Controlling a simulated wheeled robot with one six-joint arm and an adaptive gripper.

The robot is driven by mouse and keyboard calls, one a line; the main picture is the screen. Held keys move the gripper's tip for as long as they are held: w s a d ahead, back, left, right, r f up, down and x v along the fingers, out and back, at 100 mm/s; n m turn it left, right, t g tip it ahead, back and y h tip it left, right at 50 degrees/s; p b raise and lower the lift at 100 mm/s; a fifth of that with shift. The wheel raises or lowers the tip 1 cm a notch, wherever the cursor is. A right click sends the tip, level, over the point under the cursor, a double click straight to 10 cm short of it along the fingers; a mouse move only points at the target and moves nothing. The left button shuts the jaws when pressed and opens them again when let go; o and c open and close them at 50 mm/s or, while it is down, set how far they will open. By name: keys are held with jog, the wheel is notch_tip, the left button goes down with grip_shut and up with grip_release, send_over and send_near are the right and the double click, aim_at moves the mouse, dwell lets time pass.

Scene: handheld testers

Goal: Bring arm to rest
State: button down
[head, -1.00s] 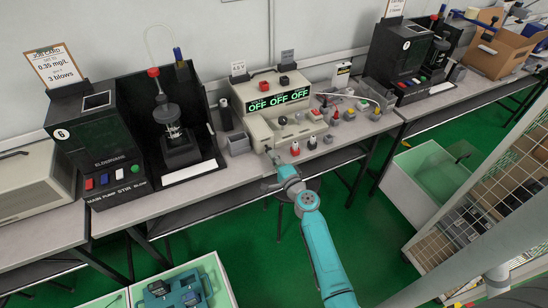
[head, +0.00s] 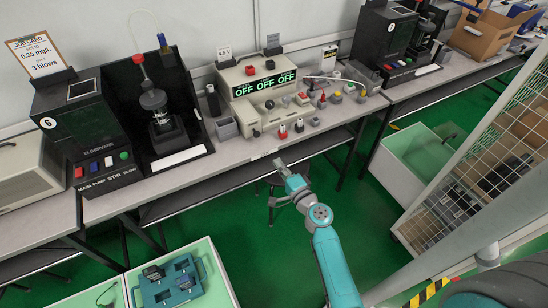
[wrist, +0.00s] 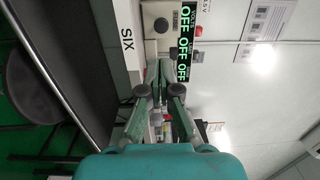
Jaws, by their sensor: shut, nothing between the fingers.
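My arm reaches up from the bottom of the head view, with its teal links bent at the elbow. My gripper (head: 278,164) is at the far end, over the floor just in front of the bench's front edge. That box also shows sideways in the wrist view (wrist: 160,20).
The bench (head: 180,180) runs across the back, with a black stirrer station (head: 80,135) at left and small fittings right of the control box. A stool (wrist: 32,85) stands under it. A tub (head: 222,278), a green-lined bin (head: 415,165) and a mesh cage (head: 500,170) flank the floor.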

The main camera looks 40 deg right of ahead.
jog(key=shift+s+a, duration=0.1)
jog(key=shift+s, duration=0.35)
jog(key=s+a+f+n+g+y, duration=0.15)
jog(key=s+a+n, duration=0.25)
jog(key=s+a, duration=0.45)
jog(key=s+a+f+n+g, duration=0.2)
jog(key=s+a+f+n, duration=0.15)
jog(key=s+a, duration=0.5)
jog(key=s+a+r+n+y, duration=0.1)
jog(key=s+a+r+n, duration=0.2)
jog(key=s+r+n, duration=0.3)
jog(key=s+a+r+n+y, duration=0.2)
jog(key=s+r+n, duration=0.5)
jog(key=s, duration=0.6)
jog(key=shift+s+a+r+t, duration=0.4)
jog(key=shift+a+r, duration=0.1)
jog(key=shift+r, duration=0.5)
